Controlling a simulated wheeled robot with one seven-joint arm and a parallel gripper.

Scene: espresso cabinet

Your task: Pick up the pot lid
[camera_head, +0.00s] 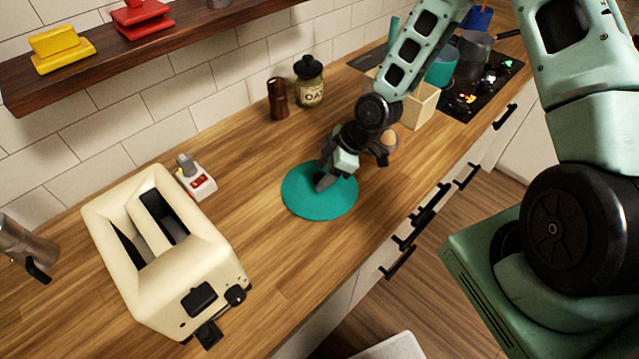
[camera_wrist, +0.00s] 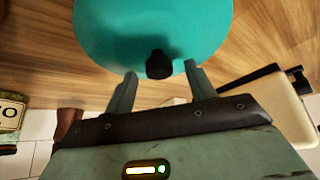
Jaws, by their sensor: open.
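The pot lid is a round teal disc (camera_head: 312,205) lying on the wooden counter in the head view. In the wrist view the lid (camera_wrist: 120,35) fills the upper middle, with its dark knob (camera_wrist: 159,64) near its lower edge. My gripper (camera_head: 325,175) is over the lid in the head view and partly hides it, including the knob. In the wrist view my gripper (camera_wrist: 161,75) is open, with one finger on each side of the knob. The knob appears between the fingertips and apart from both. I cannot tell whether the fingers touch the lid.
A cream toaster (camera_head: 165,255) stands left of the lid, with a small white and red item (camera_head: 198,182) behind it. A brown grinder (camera_head: 277,98) and a labelled jar (camera_head: 309,82) stand near the wall. A wooden box (camera_head: 422,105) is at the right.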

